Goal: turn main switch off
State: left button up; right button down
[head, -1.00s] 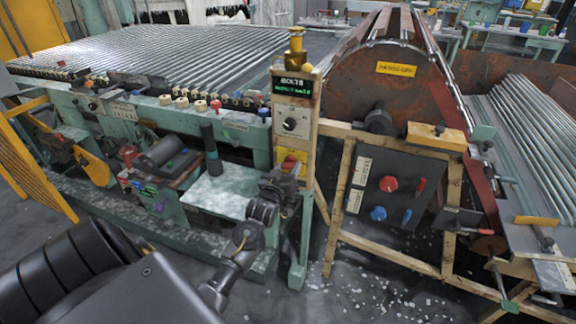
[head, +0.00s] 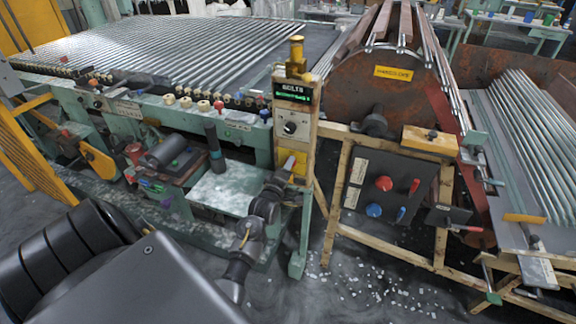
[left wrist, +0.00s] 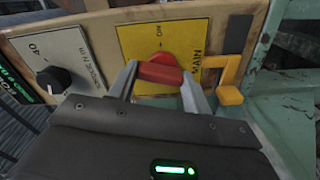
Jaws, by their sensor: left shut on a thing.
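The red main switch handle (left wrist: 165,70) sits on a yellow plate (left wrist: 140,40) marked ON and MAIN in the left wrist view. My left gripper (left wrist: 161,82) is shut on the handle, with one finger on each side of it. In the head view the yellow plate (head: 299,157) is low on the wooden post, and my left gripper (head: 287,168) reaches it from below left. The handle is hidden there. My right gripper is not in view.
A dial plate (left wrist: 60,60) with a black knob is left of the switch. A yellow bracket (left wrist: 230,92) is close on its right. A green display (head: 294,92) tops the post. A dark panel (head: 385,190) with red and blue knobs stands to the right.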

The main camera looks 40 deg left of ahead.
pick_arm(q)
jog(key=shift+n+p, duration=0.75)
jog(key=shift+n, duration=0.95)
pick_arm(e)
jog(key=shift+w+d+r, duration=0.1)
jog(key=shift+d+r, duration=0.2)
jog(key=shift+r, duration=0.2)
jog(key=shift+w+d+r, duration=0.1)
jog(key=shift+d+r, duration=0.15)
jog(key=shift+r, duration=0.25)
pick_arm(q)
jog(key=o, duration=1)
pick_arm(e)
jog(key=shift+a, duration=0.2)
pick_arm(q)
jog(key=b+v, duration=0.1)
jog(key=v, duration=0.9)
jog(key=shift+s+d, duration=0.15)
jog(key=shift+s, duration=0.2)
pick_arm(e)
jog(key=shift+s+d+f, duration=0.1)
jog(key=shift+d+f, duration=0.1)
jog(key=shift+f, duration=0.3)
